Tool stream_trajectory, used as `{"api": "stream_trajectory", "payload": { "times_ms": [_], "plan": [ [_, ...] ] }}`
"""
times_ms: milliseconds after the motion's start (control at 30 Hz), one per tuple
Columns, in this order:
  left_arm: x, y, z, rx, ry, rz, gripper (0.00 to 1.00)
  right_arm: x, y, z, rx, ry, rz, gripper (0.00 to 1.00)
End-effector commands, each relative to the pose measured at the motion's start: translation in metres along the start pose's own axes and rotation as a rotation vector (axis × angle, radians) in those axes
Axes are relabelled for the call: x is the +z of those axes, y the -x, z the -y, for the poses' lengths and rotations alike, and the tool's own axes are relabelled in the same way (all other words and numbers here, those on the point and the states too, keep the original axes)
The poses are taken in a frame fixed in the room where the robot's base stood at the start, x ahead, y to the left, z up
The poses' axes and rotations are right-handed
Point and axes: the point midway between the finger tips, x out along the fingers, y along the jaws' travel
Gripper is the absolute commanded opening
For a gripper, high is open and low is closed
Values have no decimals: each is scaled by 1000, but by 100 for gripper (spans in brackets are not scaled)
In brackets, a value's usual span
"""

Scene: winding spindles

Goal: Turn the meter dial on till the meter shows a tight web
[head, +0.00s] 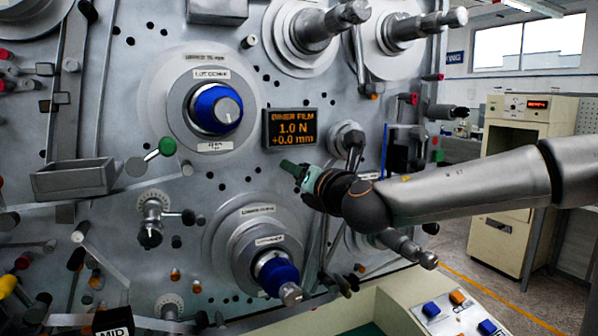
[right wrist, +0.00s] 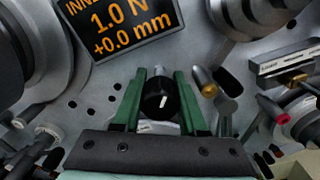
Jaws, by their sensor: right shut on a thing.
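The meter (head: 290,128) is a dark panel with orange text on the machine face. It reads 1.0 N and +0.0 mm under a film label, and it also shows at the top of the right wrist view (right wrist: 125,25). The meter dial (right wrist: 160,100) is a round black knob with a small pale mark on its face. My right gripper (head: 288,167) reaches in from the right, just below the meter. In the right wrist view its green fingers (right wrist: 158,80) are shut on the dial, one on each side. The gripper hides the dial in the head view. My left gripper is not in view.
Two blue-hubbed spindles stand left of my right gripper, an upper one (head: 214,108) and a lower one (head: 277,272). A metal roller arm (head: 349,142) stands close to the gripper's right. A button console (head: 450,312) is at bottom right. A cream cabinet (head: 508,190) stands behind my arm.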

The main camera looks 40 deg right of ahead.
Motion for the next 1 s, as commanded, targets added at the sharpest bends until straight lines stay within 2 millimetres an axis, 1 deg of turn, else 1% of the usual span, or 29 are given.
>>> {"api": "stream_trajectory", "payload": {
  "times_ms": [167,367,1000],
  "plan": [
    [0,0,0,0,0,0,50,0,0,0,0,-7,0,0],
    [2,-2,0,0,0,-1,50,-1,0,1,0,-67,1,0],
    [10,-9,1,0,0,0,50,-1,0,1,0,-535,1,0]
  ]
}}
